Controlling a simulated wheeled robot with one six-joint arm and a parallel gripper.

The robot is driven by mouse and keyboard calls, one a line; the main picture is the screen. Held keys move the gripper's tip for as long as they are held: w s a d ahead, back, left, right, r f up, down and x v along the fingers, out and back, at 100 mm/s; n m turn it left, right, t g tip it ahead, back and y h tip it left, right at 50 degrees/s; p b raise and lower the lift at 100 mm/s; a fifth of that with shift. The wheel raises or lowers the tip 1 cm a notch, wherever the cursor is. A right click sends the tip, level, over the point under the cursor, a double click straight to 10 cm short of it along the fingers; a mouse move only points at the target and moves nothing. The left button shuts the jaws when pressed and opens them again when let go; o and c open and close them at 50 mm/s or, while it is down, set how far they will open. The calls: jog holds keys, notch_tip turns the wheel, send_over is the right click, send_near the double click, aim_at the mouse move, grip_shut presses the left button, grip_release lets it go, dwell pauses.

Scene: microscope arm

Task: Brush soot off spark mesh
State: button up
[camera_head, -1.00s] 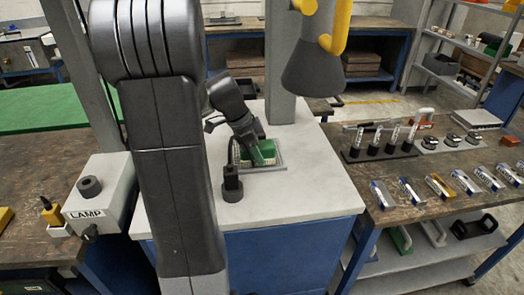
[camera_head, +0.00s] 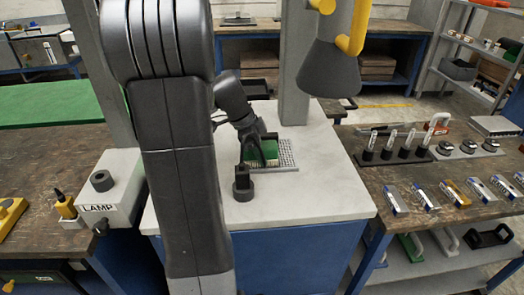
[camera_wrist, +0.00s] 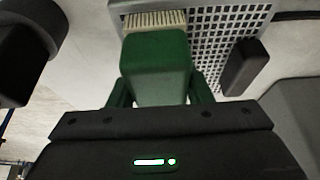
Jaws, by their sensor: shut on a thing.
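My gripper (camera_wrist: 160,98) is shut on a green brush (camera_wrist: 158,55), gripped by its block. The brush's pale bristles (camera_wrist: 155,19) point away from my gripper and lie over the left part of the spark mesh (camera_wrist: 232,50), a grey perforated plate. In the head view the brush (camera_head: 262,151) is over the mesh's left side, and the mesh (camera_head: 287,154) shows bare to its right. I cannot tell whether the bristles touch the plate. No clear soot shows on the visible part of the mesh.
A dark post on a round base (camera_head: 243,184) stands just in front of the mesh on the white bench top (camera_head: 310,205). A grey column (camera_head: 295,80) rises behind, with a dark cone (camera_head: 328,70) hanging at the right. A LAMP box (camera_head: 105,200) stands at the left.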

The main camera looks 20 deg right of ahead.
aim_at(274, 144)
jog(key=shift+d, duration=0.1)
jog(key=shift+s+d+r, duration=0.1)
jog(key=shift+s+d, duration=0.05)
jog(key=shift+d, duration=0.45)
jog(key=shift+s+d, duration=0.15)
jog(key=shift+d, duration=0.4)
jog(key=shift+s+d+b, duration=0.2)
jog(key=shift+d, duration=0.4)
jog(key=shift+s+d+b, duration=0.15)
jog(key=shift+d, duration=0.45)
jog(key=shift+w+a+f+b, duration=0.1)
jog(key=shift+w+a+b, duration=0.1)
jog(key=shift+a, duration=0.45)
jog(key=shift+w+a+f+b, duration=0.1)
jog(key=shift+a+b, duration=0.05)
jog(key=shift+a, duration=0.45)
jog(key=shift+a, duration=0.15)
